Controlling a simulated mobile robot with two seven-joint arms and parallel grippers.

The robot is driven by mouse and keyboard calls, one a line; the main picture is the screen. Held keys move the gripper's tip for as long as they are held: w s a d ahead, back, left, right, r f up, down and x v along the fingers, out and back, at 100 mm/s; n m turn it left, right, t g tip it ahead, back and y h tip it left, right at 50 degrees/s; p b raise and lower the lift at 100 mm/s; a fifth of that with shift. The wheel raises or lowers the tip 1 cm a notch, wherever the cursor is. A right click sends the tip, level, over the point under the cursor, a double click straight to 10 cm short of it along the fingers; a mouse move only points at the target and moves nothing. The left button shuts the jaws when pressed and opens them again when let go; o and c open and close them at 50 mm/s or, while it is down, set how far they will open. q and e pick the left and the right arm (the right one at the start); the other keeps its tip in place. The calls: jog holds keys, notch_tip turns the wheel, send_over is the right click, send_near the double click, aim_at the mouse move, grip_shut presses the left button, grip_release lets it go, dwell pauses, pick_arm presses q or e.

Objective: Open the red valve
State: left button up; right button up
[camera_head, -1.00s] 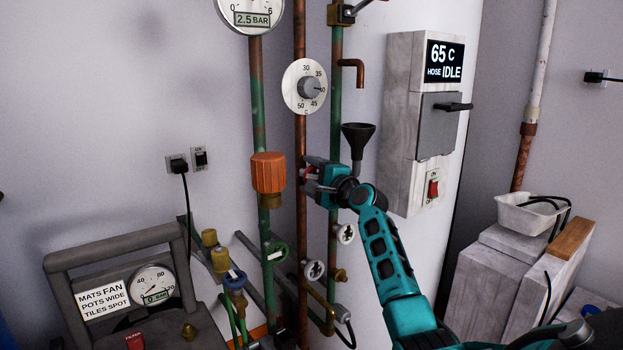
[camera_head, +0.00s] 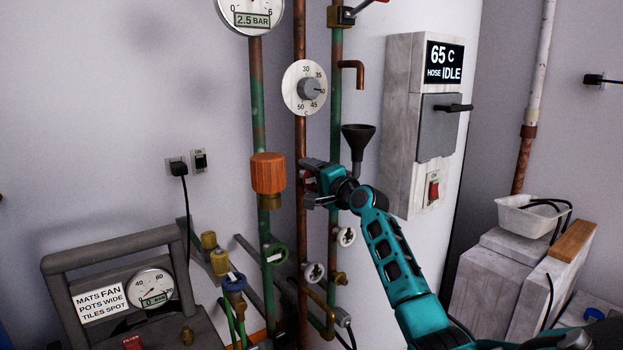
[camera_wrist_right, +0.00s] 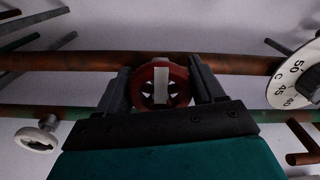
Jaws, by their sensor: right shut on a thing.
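The red valve (camera_wrist_right: 146,79) is a round red handwheel with spokes and a pale bar across its middle. It sits at the copper-brown pipe (camera_wrist_right: 70,62) in the right wrist view. My right gripper (camera_wrist_right: 160,84) has one finger on each side of the wheel and is shut on it. In the head view the right gripper (camera_head: 309,180) reaches the pipe from the right and hides most of the valve; only a little red shows between the fingers. My left gripper is in neither view.
A black funnel (camera_head: 357,138) stands just above my right wrist. An orange cap (camera_head: 268,173) is close left of the gripper. A white dial (camera_head: 304,87) is above. The grey control box (camera_head: 408,120) is to the right.

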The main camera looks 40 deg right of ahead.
jog(key=shift+f, duration=0.1)
jog(key=o, duration=1)
jog(key=s+a, duration=0.1)
jog(key=s, duration=1.2)
jog(key=shift+a+p, duration=0.25)
jog(key=shift+p, duration=0.05)
jog(key=shift+w, duration=0.1)
